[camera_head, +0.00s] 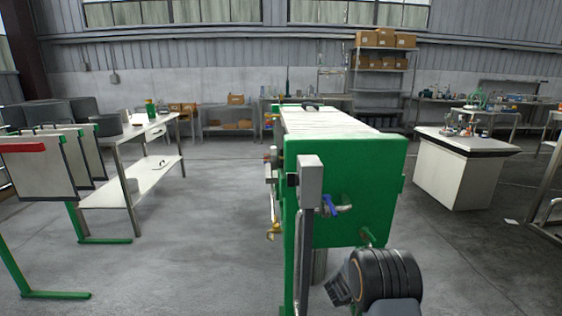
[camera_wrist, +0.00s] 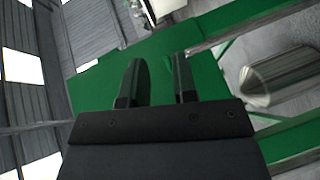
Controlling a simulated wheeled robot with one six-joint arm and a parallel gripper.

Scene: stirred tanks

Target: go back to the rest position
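My gripper (camera_wrist: 160,82) shows in the wrist view with its two dark fingers apart and nothing between them. Behind the fingers is a green surface (camera_wrist: 112,75), and the view is tilted. In the head view, part of my arm shows at the bottom right, in front of a green filter-press-like machine (camera_head: 372,190). The fingers cannot be made out in the head view.
The green machine stands close ahead, with a blue-handled valve (camera_head: 335,206) on its front. A metal vessel (camera_wrist: 280,76) shows at right in the wrist view. A white table (camera_head: 140,134) stands left, a white bench (camera_head: 455,170) right. Grey floor between is clear.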

